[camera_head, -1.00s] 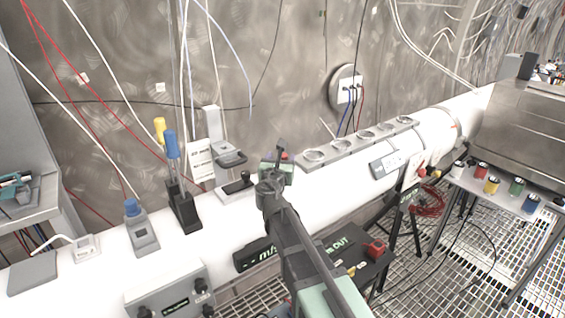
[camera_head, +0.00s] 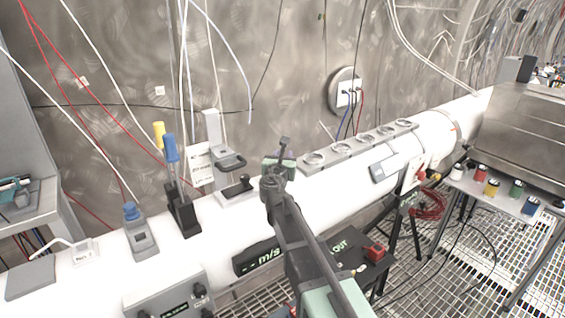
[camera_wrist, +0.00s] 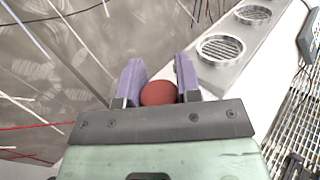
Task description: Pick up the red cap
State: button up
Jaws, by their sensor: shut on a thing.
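The red cap (camera_wrist: 159,93) shows in the wrist view as a rounded dark red top between the two purple fingers of my gripper (camera_wrist: 159,82). My gripper is shut on it, with a finger on each side. The cap's lower part is hidden behind the grey gripper plate. In the head view my gripper (camera_head: 283,158) is above the white pipe, just left of the row of round holders. The cap cannot be made out there, as the arm covers it.
A rack of round grated holders (camera_head: 345,148) runs along the white pipe (camera_head: 335,190). Left of my gripper stand a black-handled clamp (camera_head: 230,161) and blue and yellow-handled tools (camera_head: 171,150). Coloured cans (camera_head: 492,187) stand on a shelf at right.

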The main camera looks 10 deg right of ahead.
notch_tip(320, 180, up, 20)
jog(key=p, duration=2)
jog(key=f+b, duration=0.6)
jog(key=w+f+b, duration=0.1)
jog(key=f+b, duration=0.5)
jog(key=w+f+b, duration=0.1)
jog(key=f+b, duration=0.5)
jog(key=b, duration=0.1)
jog(key=shift+a+f, duration=0.4)
jog(key=shift+f, duration=0.15)
jog(key=shift+f+b, duration=0.35)
jog(key=shift+b, duration=0.05)
jog(key=shift+f+b, duration=0.3)
jog(key=shift+b, duration=0.05)
